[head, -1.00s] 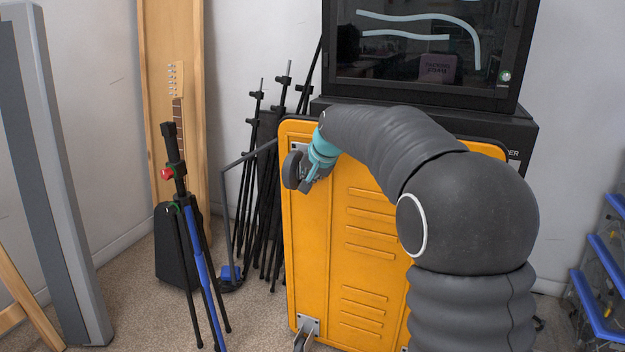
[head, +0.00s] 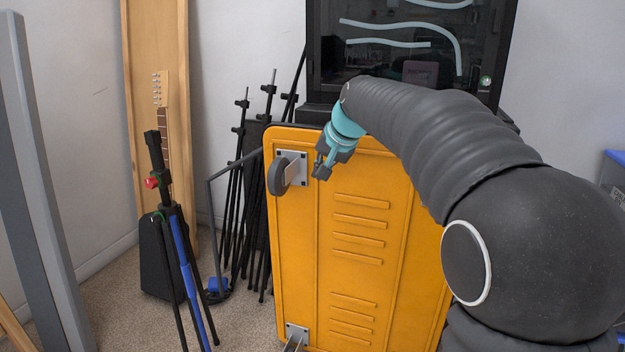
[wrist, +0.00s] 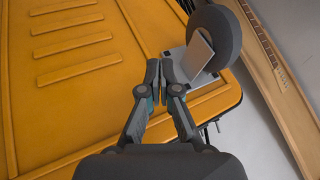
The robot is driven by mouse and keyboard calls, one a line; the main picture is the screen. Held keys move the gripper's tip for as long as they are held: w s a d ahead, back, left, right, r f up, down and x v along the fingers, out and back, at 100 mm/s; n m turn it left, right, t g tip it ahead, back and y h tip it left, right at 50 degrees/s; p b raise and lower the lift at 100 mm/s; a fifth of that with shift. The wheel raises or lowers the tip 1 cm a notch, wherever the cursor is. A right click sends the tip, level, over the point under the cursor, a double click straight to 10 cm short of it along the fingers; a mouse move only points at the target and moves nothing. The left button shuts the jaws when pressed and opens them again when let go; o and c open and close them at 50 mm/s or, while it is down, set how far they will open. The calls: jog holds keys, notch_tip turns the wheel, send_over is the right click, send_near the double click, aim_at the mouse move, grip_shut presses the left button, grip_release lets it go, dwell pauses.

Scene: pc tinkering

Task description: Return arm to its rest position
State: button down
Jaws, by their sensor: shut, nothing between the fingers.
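My gripper (head: 321,172) is at the upper part of the yellow panel in the head view, just right of a grey caster wheel. In the wrist view my gripper (wrist: 161,62) has its two fingertips together with nothing between them. The yellow panel (head: 305,240) stands upright with ribbed slots; it also fills the left of the wrist view (wrist: 60,90). The caster wheel (head: 278,177) on its metal plate shows beside the fingertips in the wrist view (wrist: 228,35). I cannot tell whether the gripper touches the panel.
A dark glass-fronted case (head: 400,60) stands behind the panel. Black stands (head: 240,190), a blue-and-black tripod (head: 180,250) and a guitar neck (head: 163,120) in a wooden frame are at the left. Carpet (head: 125,300) shows at the lower left.

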jog(key=s+d+f+n+g+h, duration=0.1)
jog(key=s+d+f+n, duration=0.1)
jog(key=s+f, duration=0.45)
jog(key=s+d+f, duration=0.2)
jog(key=s, duration=0.8)
jog(key=s+d+f+n+h, duration=0.1)
jog(key=s+f, duration=0.2)
jog(key=s, duration=0.7)
jog(key=s+d+f+h, duration=0.1)
jog(key=s+d+f, duration=0.1)
jog(key=s, duration=0.8)
jog(key=shift+s+d+f+n, duration=0.3)
jog(key=shift+d+f+n, duration=0.05)
jog(key=shift+f+n, duration=0.05)
